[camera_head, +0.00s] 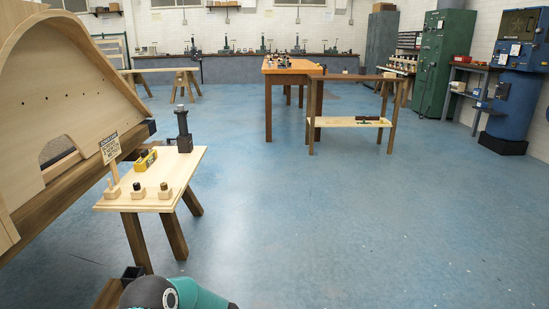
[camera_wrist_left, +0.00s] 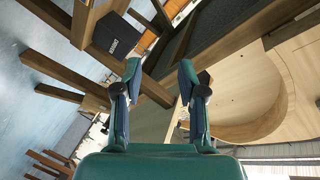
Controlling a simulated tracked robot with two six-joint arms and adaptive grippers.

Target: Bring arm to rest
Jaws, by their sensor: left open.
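My left gripper (camera_wrist_left: 160,78) shows in the left wrist view with its two teal and dark fingers apart and nothing between them. Behind it are the large curved wooden bodyframe (camera_wrist_left: 245,95) and dark wooden beams, apart from the fingers as far as I can tell. In the head view, a teal and black part of my arm shows at the bottom edge, but no fingers show there. My right gripper is in neither view.
The bodyframe (camera_head: 60,105) stands at the left in the head view. Beside it is a small wooden table (camera_head: 130,203) with a sign, a black upright tool and small blocks. A workbench (camera_head: 290,66) and green cabinet (camera_head: 443,65) stand farther back. The blue floor at centre right is clear.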

